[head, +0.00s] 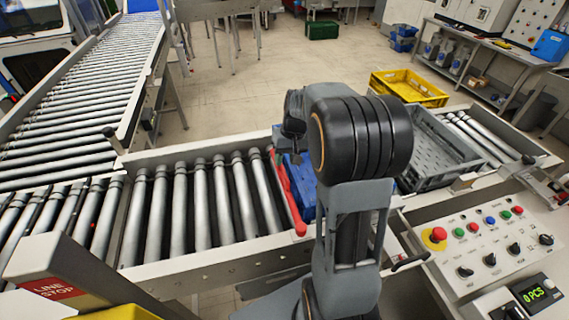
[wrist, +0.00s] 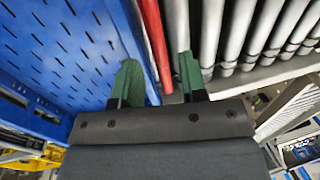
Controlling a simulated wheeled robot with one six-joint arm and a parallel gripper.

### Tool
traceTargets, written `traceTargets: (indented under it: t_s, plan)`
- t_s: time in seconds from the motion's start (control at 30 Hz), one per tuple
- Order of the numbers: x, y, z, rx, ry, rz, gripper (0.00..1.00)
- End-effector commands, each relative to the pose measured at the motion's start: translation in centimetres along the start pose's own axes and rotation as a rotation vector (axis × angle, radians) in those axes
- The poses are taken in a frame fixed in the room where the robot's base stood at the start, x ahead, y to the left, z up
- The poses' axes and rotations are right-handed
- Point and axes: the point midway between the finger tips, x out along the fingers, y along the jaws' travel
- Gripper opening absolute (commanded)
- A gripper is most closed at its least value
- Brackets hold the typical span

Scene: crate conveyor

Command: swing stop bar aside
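The red stop bar (head: 286,196) lies across the roller conveyor, along the near-left side of a blue crate (head: 303,186). In the wrist view the bar (wrist: 153,35) runs down between my two green fingertips, with the blue crate (wrist: 60,50) to the left and bare rollers to the right. My gripper (wrist: 158,78) is open, with a gap between the fingers, and I see no clear contact with the bar. In the head view my arm hides much of the crate and the fingertips.
Empty rollers (head: 195,200) stretch left of the bar. A grey crate (head: 435,150) sits on the conveyor right of my arm. A control panel (head: 490,240) with buttons and knobs is at the right front. A yellow crate (head: 408,88) stands behind the conveyor.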

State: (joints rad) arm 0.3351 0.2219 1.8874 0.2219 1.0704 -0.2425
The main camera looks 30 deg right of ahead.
Motion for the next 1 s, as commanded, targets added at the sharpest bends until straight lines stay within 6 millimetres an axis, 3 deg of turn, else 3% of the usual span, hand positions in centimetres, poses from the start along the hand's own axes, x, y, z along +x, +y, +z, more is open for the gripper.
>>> traceTargets:
  t_s: [0.3,0.67,1.0]
  plan:
    - [2.7,0.0,0.0,0.000,0.000,-0.001,0.39]
    - [3.0,0.0,0.0,0.000,0.001,0.000,0.39]
    - [3.0,0.0,0.0,0.000,0.001,0.000,0.07]
